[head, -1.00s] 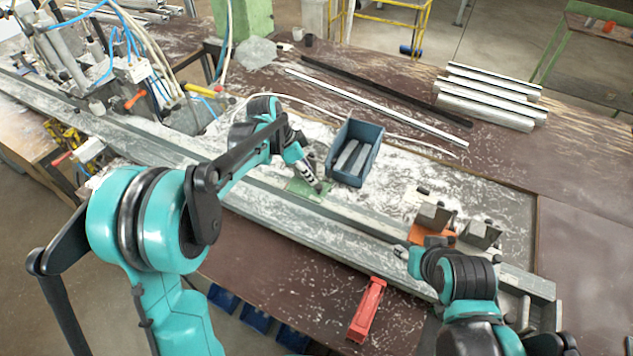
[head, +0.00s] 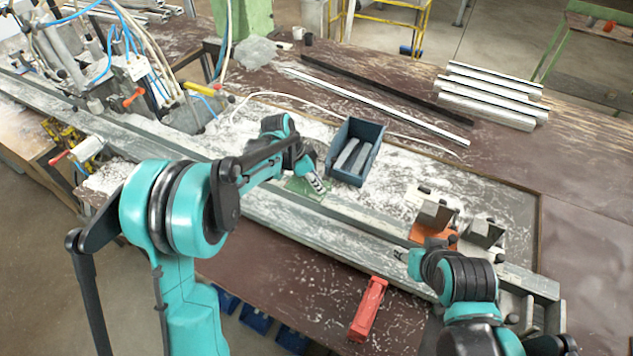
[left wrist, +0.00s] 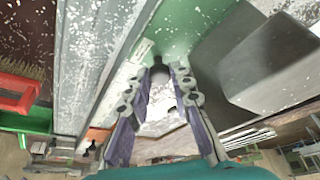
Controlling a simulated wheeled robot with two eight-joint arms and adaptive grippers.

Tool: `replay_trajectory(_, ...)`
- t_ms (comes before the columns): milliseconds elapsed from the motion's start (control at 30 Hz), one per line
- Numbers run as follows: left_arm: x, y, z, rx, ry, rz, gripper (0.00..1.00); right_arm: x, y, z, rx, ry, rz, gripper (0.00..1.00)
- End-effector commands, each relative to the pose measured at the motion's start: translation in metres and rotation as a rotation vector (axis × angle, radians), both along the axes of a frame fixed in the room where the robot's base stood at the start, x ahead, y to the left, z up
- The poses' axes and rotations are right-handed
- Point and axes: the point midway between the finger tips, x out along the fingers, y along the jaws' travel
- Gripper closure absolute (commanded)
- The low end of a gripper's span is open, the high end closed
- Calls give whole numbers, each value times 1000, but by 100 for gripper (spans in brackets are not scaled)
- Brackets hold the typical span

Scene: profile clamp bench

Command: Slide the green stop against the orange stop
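The green stop (head: 303,189) sits by the long metal rail, left of the blue bin; its green surface also shows in the left wrist view (left wrist: 180,25). My left gripper (head: 318,184) is low over it and hides part of it. In the left wrist view its fingers (left wrist: 163,72) are apart, with a dark round knob (left wrist: 158,74) between the tips. The orange stop (head: 432,236) sits further right along the rail, with a clear gap between the stops. My right gripper (head: 401,254) is beside the orange stop's near left side; its finger opening is too small to judge.
A blue bin (head: 336,165) holding grey pieces stands just behind the green stop. A grey angled block (head: 484,233) stands right of the orange stop. A red clamp (head: 368,310) lies in front of the rail (head: 365,240). Metal profiles (head: 490,98) lie at the back right.

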Motion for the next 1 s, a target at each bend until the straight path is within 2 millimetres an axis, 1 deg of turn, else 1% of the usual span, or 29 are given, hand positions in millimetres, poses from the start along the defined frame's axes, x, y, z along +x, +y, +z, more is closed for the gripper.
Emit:
replay_trajectory(167,-2,-5,0,0,0,-1,100,0,0,0,0,0,0,57)
replay_trajectory(267,-6,-15,0,0,1,-1,100,0,0,-1,0,0,0,57)
replay_trajectory(367,-14,-33,0,-1,0,-4,100,0,0,-1,0,0,0,57)
replay_trajectory(467,-25,-58,0,-1,1,-7,100,0,0,-2,0,0,0,57)
replay_trajectory(800,-67,-159,0,-1,1,-9,100,0,0,-5,0,0,0,57)
replay_trajectory(900,-78,-185,0,-1,1,-8,100,0,0,-6,0,0,0,57)
replay_trajectory(1000,-87,-207,0,-1,2,-6,100,0,0,-7,0,0,0,57)
